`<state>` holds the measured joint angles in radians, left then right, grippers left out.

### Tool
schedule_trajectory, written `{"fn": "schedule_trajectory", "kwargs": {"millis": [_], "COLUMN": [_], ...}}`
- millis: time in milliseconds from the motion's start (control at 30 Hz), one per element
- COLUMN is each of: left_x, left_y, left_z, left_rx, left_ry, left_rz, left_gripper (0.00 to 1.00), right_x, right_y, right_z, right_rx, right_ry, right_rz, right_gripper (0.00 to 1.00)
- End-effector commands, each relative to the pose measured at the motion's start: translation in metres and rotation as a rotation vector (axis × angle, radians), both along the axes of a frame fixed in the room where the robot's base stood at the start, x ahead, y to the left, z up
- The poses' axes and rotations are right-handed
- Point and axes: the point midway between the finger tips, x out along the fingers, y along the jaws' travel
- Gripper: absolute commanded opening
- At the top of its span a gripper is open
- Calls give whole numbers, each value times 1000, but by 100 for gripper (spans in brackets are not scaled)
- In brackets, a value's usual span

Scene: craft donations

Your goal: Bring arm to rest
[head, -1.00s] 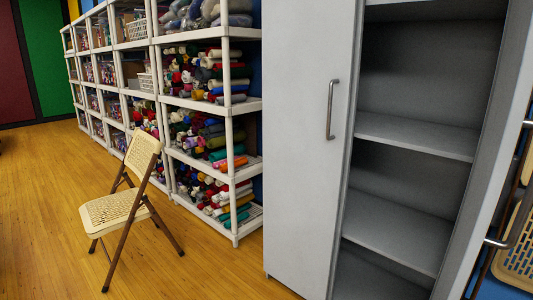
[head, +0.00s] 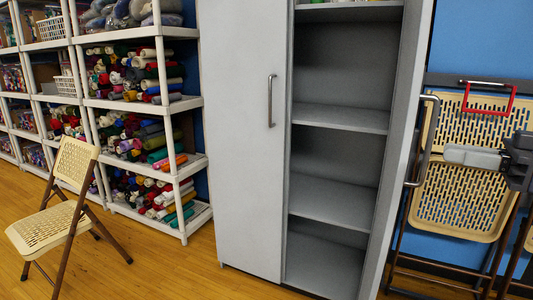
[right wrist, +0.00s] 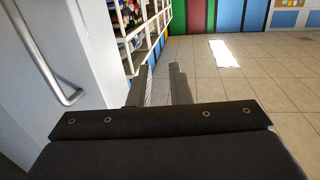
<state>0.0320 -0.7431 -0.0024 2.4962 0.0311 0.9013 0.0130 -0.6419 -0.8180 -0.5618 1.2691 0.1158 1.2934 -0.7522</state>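My right gripper (head: 450,154) is at the right edge of the head view, in front of the folded chairs and a little right of the open cabinet door's handle (head: 428,140). In the right wrist view its two fingers (right wrist: 163,88) stand apart with nothing between them. The handle shows there at the left (right wrist: 48,62), apart from the fingers. My left gripper is not in view.
A grey cabinet (head: 240,150) stands with its right door open and its visible shelves mostly bare. White shelving (head: 187,104) holds yarn and rolls. A tan folding chair (head: 45,228) stands at left; another (head: 465,200) leans at right. Tiled floor (right wrist: 245,80) is open.

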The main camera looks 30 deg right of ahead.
Motion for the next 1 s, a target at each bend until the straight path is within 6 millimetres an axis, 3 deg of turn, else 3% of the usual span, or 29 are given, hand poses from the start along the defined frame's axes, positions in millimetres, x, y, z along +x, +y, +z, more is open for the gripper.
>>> {"fn": "schedule_trajectory", "kwargs": {"millis": [267, 467, 633, 800, 1000], "left_x": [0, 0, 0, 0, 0], "left_y": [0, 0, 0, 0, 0], "left_z": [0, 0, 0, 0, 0], "left_rx": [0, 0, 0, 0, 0], "left_ry": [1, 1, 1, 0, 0], "left_rz": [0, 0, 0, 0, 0], "left_gripper": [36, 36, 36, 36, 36], "right_x": [16, 33, 48, 51, 37], "right_y": [44, 95, 151, 208, 243], "right_z": [-22, -58, -116, -207, -291], "right_rx": [11, 23, 39, 60, 81], "right_ry": [115, 266, 458, 710, 924], "right_rz": [10, 6, -17, -86, -168], "right_gripper": [17, 17, 17, 17, 17]}}
